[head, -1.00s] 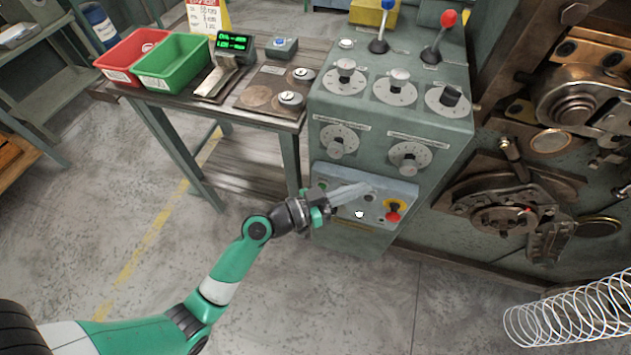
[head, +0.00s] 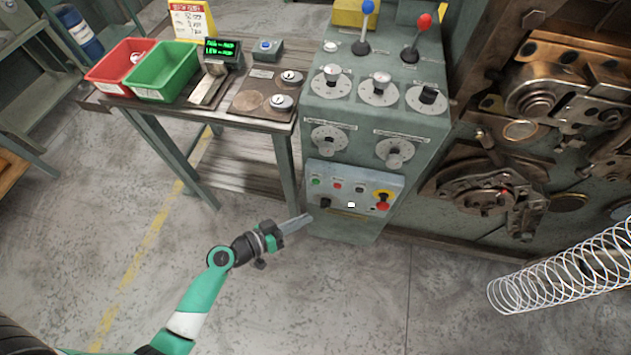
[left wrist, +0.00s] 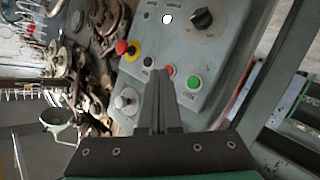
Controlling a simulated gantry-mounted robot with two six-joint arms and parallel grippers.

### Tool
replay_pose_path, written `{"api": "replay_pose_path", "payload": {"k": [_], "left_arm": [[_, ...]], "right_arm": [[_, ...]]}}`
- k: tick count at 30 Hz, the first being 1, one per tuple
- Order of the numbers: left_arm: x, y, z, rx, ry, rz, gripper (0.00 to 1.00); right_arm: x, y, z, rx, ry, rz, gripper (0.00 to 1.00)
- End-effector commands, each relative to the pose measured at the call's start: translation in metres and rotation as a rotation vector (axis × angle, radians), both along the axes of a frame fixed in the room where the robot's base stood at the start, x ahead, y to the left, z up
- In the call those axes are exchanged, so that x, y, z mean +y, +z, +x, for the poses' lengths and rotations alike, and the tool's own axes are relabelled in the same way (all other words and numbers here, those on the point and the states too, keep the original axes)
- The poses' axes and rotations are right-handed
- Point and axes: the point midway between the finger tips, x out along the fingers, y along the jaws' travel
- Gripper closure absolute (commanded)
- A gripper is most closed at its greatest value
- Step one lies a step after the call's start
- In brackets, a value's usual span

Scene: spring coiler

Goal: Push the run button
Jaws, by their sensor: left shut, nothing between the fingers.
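The green button (head: 316,180), the only green one on the panel, is at the upper left of the machine's small lower control panel (head: 348,215). A red button (head: 337,185) is right beside it. My left gripper (head: 308,218) is shut and empty, below and left of the panel in the head view, with its tips apart from the buttons. In the left wrist view, the shut fingers (left wrist: 158,72) overlap the panel near the red button, with the green button (left wrist: 193,82) to their right. No button is hidden in the head view. My right gripper is not in view.
The panel also carries a red emergency stop (head: 383,200) on yellow, a black knob (head: 325,202) and a white lamp (head: 351,204). Dials sit above. A side table (head: 243,110) with red and green bins stands left. A coiled spring (head: 570,265) is at right.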

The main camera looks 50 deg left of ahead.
Motion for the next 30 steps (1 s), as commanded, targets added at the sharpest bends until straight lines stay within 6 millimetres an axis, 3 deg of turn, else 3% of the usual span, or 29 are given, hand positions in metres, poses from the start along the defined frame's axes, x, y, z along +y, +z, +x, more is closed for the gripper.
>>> {"api": "replay_pose_path", "payload": {"k": [16,30], "left_arm": [[0.039,-0.002,0.060,-0.003,-0.001,0.002,1.00],[0.046,0.001,0.070,-0.001,0.000,0.001,1.00]], "right_arm": [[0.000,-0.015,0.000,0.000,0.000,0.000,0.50],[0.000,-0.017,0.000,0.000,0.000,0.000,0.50]]}}
